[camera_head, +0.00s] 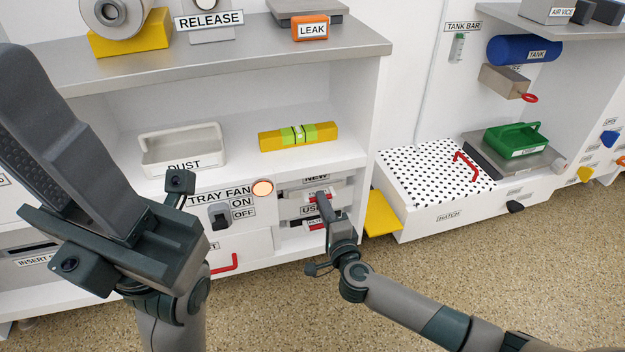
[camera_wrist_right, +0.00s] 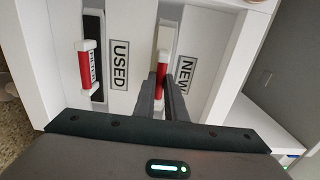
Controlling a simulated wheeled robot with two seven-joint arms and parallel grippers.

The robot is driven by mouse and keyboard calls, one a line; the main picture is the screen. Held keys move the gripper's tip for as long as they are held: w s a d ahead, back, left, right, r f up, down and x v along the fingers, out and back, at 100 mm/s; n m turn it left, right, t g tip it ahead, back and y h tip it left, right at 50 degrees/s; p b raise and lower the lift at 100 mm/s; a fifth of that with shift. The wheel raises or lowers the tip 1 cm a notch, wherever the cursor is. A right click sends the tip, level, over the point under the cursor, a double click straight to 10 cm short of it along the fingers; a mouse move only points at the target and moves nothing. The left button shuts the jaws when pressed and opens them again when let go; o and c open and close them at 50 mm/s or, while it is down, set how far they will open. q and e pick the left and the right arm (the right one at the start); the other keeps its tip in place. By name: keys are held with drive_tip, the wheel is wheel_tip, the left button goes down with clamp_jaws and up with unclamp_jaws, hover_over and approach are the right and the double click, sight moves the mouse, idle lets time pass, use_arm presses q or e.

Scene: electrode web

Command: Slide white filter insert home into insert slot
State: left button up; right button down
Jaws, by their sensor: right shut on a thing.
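A white filter insert (camera_wrist_right: 165,38) with a red handle sits in the rack bay marked NEW. My right gripper (camera_wrist_right: 168,98) is shut on its red handle; in the head view the gripper (camera_head: 322,203) is at the rack front and hides part of the insert. Only the insert's front end shows. A second red handle marked FILTER (camera_wrist_right: 86,69) is in the USED bay. The insert slot (camera_head: 30,249), a dark opening above a partly hidden label, is at the far left. My left gripper (camera_head: 60,130) looms large at the left; its finger gap is not clear.
A white DUST tray (camera_head: 183,150) and a yellow level (camera_head: 298,136) stand on the shelf above. The TRAY FAN switch (camera_head: 219,214) is left of the rack. A yellow flap (camera_head: 381,214) and a dotted HATCH box (camera_head: 430,172) are to the right. Open floor lies in front.

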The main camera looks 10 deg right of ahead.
drive_tip(key=shift+s+p, duration=0.3)
drive_tip(key=shift+p, duration=0.05)
drive_tip(key=shift+s, duration=0.15)
idle(0.5)
drive_tip(key=s+p, duration=0.5)
drive_tip(key=s, duration=0.6)
drive_tip(key=shift+s+d, duration=0.2)
drive_tip(key=shift+s, duration=0.15)
idle(1.8)
drive_tip(key=shift+r, duration=0.2)
